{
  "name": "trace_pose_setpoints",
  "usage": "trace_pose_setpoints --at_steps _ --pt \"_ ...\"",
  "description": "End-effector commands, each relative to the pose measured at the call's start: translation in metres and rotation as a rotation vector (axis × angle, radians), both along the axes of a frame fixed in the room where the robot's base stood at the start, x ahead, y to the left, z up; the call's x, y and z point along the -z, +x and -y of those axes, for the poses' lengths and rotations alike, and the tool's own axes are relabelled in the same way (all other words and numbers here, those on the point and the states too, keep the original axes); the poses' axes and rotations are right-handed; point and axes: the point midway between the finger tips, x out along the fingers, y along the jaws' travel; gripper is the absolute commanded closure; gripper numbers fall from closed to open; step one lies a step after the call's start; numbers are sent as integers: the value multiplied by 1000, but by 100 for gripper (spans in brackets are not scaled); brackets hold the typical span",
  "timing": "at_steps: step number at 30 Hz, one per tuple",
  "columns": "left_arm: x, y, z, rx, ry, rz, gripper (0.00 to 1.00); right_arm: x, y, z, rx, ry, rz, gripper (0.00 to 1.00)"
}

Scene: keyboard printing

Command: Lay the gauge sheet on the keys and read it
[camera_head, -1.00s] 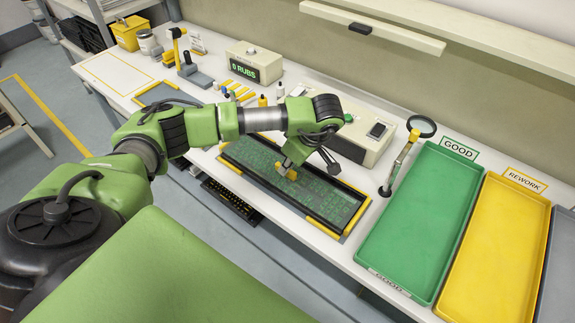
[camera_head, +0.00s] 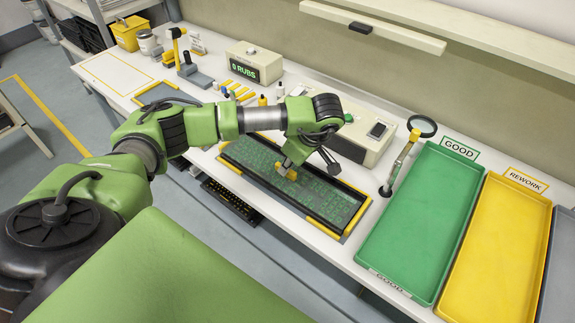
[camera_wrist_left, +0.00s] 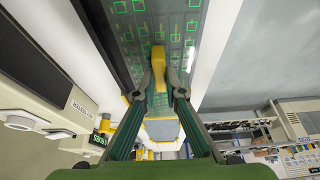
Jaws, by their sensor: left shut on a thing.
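The gauge sheet (camera_head: 318,191), clear with green square outlines, lies over the dark keyboard (camera_head: 352,208) in the head view. Whether it touches every key cannot be told. The sheet's green squares also show in the left wrist view (camera_wrist_left: 139,30). My left gripper (camera_head: 287,170) is over the middle of the sheet, shut on the yellow grip (camera_wrist_left: 157,68), which seems to belong to the sheet. My right gripper is not in view.
A green GOOD tray (camera_head: 420,220) and a yellow REWORK tray (camera_head: 500,245) lie to the right. A magnifier (camera_head: 422,126) stands beside the keyboard. A counter box (camera_head: 255,62) reads "0 RUBS". Small bottles and tools stand behind and left of the keyboard.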

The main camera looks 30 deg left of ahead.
Motion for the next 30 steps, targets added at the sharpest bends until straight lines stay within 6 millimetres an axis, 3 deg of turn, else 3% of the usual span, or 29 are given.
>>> trace_pose_setpoints --at_steps 7,9,10,22,30 --pt "7 0 0 -1 0 1 100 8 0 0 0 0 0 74" --pt "6 0 0 -1 0 1 76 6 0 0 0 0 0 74" --pt "6 0 0 -1 0 1 70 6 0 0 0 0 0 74" --pt "2 0 0 0 0 0 70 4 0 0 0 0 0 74" --pt "-35 0 0 0 0 1 70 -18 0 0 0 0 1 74"
